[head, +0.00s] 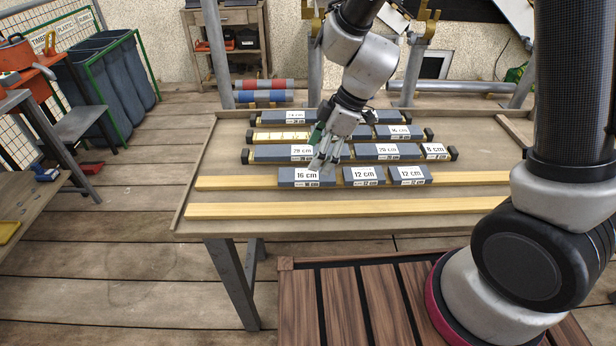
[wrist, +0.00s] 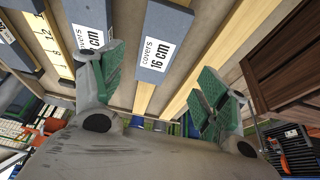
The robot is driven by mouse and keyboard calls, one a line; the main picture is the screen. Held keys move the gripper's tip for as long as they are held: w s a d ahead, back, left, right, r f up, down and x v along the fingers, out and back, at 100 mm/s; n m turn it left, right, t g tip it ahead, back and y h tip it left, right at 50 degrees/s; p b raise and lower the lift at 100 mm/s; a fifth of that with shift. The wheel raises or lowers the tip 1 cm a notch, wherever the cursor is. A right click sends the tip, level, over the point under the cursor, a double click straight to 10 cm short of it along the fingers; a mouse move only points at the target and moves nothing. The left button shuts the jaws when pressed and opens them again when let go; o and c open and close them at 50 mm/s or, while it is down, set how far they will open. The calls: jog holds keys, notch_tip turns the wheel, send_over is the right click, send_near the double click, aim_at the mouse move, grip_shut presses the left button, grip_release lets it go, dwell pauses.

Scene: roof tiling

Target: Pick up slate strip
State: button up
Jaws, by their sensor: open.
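Dark grey slate strips with white size labels lie in rows on a tiling table (head: 250,222). In the front row a 16 cm strip (head: 290,182) lies at the left on a yellow batten (head: 232,183), with two 12 cm strips (head: 363,183) to its right. My gripper (head: 322,163) is open and empty at the right part of the 16 cm strip. In the wrist view a 16 cm strip (wrist: 162,25) shows between the open, green-padded fingers (wrist: 165,78). Another strip (wrist: 90,12) is partly hidden by the left finger. I cannot tell how high the fingers are above the strip.
A bare batten (head: 340,209) runs along the table front. Behind are rows with a 20 cm strip (head: 388,158), an 8 cm strip (head: 434,157) and a yellow marked piece (head: 275,136). Blue and red rolls (head: 263,96) lie behind the table.

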aim_at(305, 174)
jog(key=x, duration=0.7)
jog(key=shift+w+a+r, duration=0.1)
jog(key=shift+w+a, duration=0.05)
jog(key=shift+w, duration=0.15)
jog(key=shift+c, duration=0.2)
jog(key=c, duration=1.2)
